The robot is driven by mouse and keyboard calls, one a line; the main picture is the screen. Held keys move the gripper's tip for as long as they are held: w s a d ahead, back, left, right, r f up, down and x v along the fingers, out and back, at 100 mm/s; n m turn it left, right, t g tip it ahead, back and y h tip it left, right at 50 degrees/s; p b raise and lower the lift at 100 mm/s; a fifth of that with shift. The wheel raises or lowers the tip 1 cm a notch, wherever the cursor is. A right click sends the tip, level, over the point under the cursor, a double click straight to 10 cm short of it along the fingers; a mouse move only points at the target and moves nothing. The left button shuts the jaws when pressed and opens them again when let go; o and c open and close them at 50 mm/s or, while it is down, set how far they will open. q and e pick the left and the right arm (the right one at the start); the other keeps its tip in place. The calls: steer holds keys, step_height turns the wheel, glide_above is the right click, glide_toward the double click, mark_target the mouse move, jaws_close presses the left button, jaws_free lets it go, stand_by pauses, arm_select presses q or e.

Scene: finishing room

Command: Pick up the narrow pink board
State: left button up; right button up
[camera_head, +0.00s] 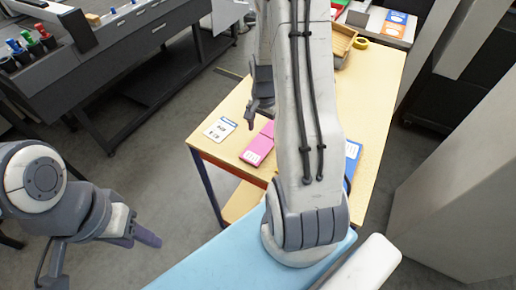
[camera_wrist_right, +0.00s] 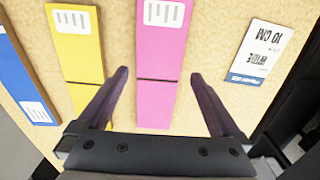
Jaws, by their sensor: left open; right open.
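The narrow pink board (camera_head: 260,144) lies flat on the pale wooden table, left of my right arm in the head view. In the right wrist view the pink board (camera_wrist_right: 161,55) has a white barcode label and a dark line across it. My right gripper (camera_wrist_right: 158,78) is open, with one finger on each side of the pink board and apart from it in that view. In the head view the right gripper (camera_head: 254,112) is partly hidden by its arm link. My left gripper (camera_head: 148,238) is open and empty, over the floor at lower left.
A yellow board (camera_wrist_right: 75,45) and a blue board (camera_wrist_right: 22,80) lie beside the pink one. A printed card (camera_wrist_right: 257,52) lies on its other side. The table (camera_head: 385,95) carries a wooden tray (camera_head: 341,41) and yellow tape (camera_head: 361,43) at its far end.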

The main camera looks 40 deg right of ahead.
mark_target(264, 141)
steer(key=shift+d+f+p, duration=0.2)
steer(key=shift+f+p, duration=0.45)
steer(key=shift+f, duration=1.6)
steer(key=c, duration=1.1)
steer(key=shift+r, duration=0.2)
